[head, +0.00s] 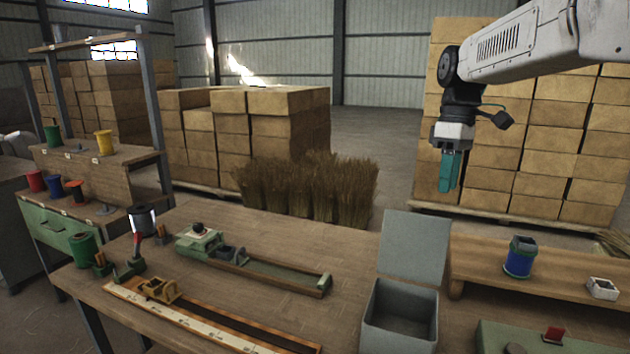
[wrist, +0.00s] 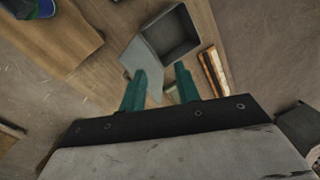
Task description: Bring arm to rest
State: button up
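My gripper (head: 449,170) hangs from my arm at the upper right of the head view, with its teal fingers pointing down. It is in the air above and behind the workbench, clear of everything on it. In the wrist view my gripper (wrist: 160,88) shows two teal fingers spread apart with a clear gap and nothing between them. The grey box (head: 400,318) stands below with its lid (head: 415,248) raised; the box also shows beyond the fingers in the wrist view (wrist: 168,38).
The workbench (head: 215,285) carries a green winding fixture (head: 255,265) and a long measuring board (head: 190,315). A raised shelf (head: 480,270) at right holds a blue spool (head: 519,258) and a small white box (head: 602,287). Straw bundles (head: 310,190) stand behind. Stacked cartons (head: 540,150) are behind my arm.

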jog(key=s+f+m+t, duration=0.2)
jog(key=s+m, duration=0.3)
jog(key=s, duration=1.4)
jog(key=s+f+m, duration=0.2)
jog(key=s+f, duration=0.2)
jog(key=s, duration=0.2)
jog(key=s+f+m+t, duration=0.1)
jog(key=s+f+m, duration=0.1)
jog(key=s+f, duration=0.2)
jog(key=s, duration=0.3)
jog(key=shift+a+f+m+h, duration=0.15)
jog(key=shift+f+m+h, duration=0.15)
jog(key=shift+h, duration=0.1)
